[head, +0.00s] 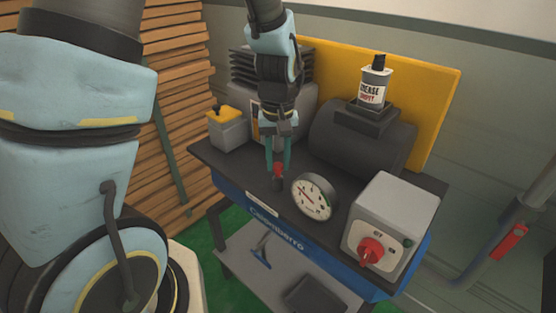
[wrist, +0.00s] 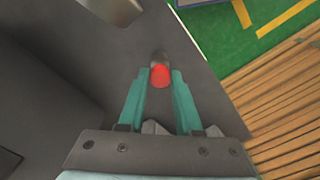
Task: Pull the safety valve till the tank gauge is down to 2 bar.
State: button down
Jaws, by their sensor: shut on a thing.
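The safety valve with its red top (head: 278,169) stands on the dark top of the compressor bench, left of the gauge. In the wrist view its red top (wrist: 160,75) sits between my teal fingertips. My gripper (head: 278,166) points down from above and is shut on the red top; in the wrist view my gripper (wrist: 161,80) has a finger on either side of it. The tank gauge (head: 313,197) has a white round face with a red needle pointing to the upper left. Its numbers are too small to read.
A grey switch box (head: 396,212) with a red knob (head: 370,251) stands right of the gauge. A dark motor (head: 352,142) carries a grease can (head: 374,86) behind. A yellow-capped container (head: 227,128) is at the left. Stacked planks (head: 175,90) stand beyond the bench.

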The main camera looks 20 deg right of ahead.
aim_at(278, 165)
jog(key=shift+r, duration=0.6)
jog(key=shift+f, duration=0.1)
jog(key=c, duration=0.6)
grip_release()
notch_tip(278, 165, up, 11)
jog(key=shift+f+b, duration=0.1)
jog(key=shift+b, duration=0.6)
